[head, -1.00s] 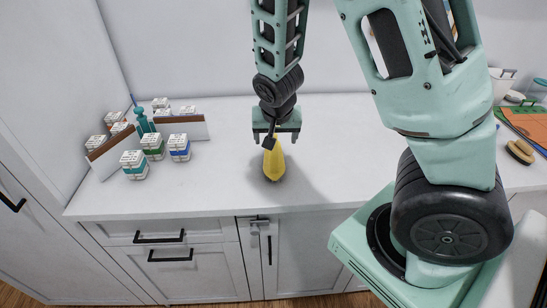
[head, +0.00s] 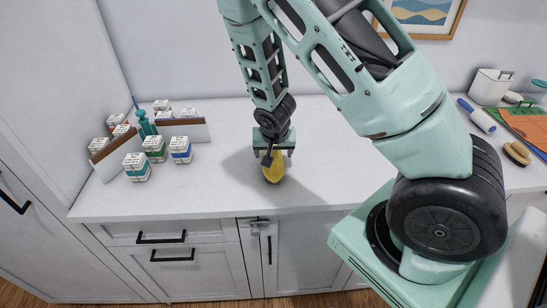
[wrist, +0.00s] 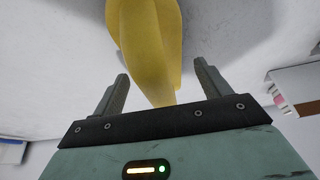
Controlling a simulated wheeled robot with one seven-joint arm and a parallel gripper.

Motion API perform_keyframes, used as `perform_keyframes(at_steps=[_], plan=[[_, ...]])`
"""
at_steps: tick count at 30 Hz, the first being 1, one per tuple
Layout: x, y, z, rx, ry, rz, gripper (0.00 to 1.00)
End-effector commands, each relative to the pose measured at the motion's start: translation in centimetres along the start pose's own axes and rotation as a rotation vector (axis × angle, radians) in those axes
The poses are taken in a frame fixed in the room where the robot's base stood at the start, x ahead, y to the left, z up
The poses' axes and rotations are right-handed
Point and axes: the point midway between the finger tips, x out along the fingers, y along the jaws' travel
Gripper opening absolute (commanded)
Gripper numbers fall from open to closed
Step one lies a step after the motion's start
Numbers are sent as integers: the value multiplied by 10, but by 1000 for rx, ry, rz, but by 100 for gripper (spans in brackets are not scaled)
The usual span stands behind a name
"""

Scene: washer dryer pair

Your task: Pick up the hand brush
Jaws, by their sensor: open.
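A yellow tapered object (head: 274,170) stands on the white counter (head: 330,180), under my gripper (head: 273,154). In the wrist view, its narrow end (wrist: 155,70) is between the two spread fingers (wrist: 162,82), with gaps on both sides. My gripper is open and holds nothing. I cannot tell whether this yellow object is a brush, as no bristles show. A small brown oval thing with a pale underside (head: 517,153), which looks like a hand brush, lies at the far right of the counter.
White containers with coloured bands (head: 137,167) and a teal bottle (head: 145,124) stand at the left by low brown-edged dividers (head: 183,131). A blue-and-white roller-like thing (head: 478,116), a white canister (head: 490,86) and an orange-green board (head: 525,124) are at the right.

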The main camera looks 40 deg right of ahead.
Motion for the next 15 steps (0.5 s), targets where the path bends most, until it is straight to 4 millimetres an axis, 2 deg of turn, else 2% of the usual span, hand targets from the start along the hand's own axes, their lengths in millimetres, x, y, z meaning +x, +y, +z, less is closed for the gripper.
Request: perform_keyframes(at_steps=[5, 10, 11, 15], plan=[[0, 0, 0, 0, 0, 0, 76], [0, 0, 0, 0, 0, 0, 29], [0, 0, 0, 0, 0, 0, 25], [0, 0, 0, 0, 1, 0, 25]])
